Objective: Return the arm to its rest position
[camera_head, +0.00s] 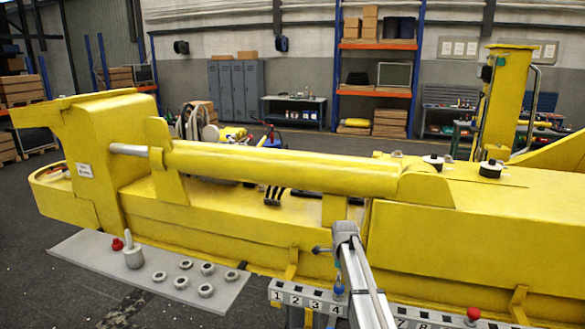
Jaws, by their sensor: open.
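My grey arm (362,285) rises from the bottom edge, right of centre, and leans up and left. Its grey upper joint (345,234) is in front of the side of the yellow boom (280,168). No gripper fingers can be made out, so I cannot see whether anything is held. A small dark round-ended part (320,250) sticks out left of the joint; I cannot tell whether it belongs to the arm or the boom.
A numbered rack (293,299) stands below the boom and passes behind my arm. A blue-topped item (338,289) is close to the arm. A grey plate (90,252) at lower left bears several rings (207,268), a grey cylinder (133,257) and a red-knobbed part (117,244).

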